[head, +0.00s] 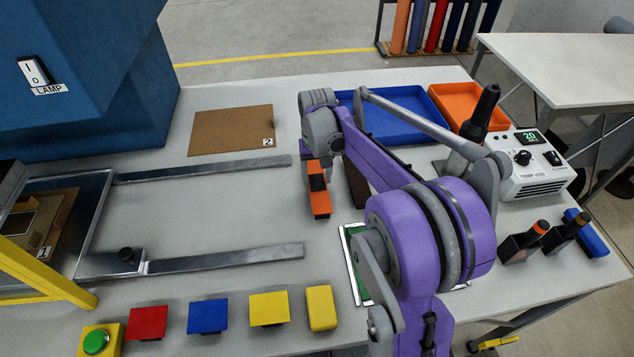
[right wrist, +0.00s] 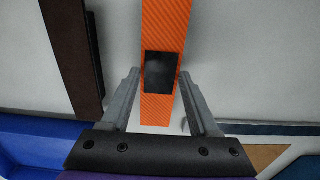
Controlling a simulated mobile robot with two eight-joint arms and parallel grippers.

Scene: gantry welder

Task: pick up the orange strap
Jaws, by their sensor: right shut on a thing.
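The orange strap (head: 319,205) is a flat ribbed band with a black patch, near the middle of the white table in the head view. My right gripper (head: 317,180) is over its far end, with the arm coming from the lower right. In the right wrist view the strap (right wrist: 165,25) runs between the two grey fingers of my right gripper (right wrist: 160,75), which is shut on it around the black patch. I cannot tell whether the strap is clear of the table. My left gripper is not in view.
A dark brown strap (head: 357,188) lies close beside the orange one, also in the right wrist view (right wrist: 72,45). Blue (head: 425,98) and orange (head: 470,92) trays stand behind. A brown mat (head: 230,130) and metal rails (head: 225,258) are left. Coloured blocks line the front.

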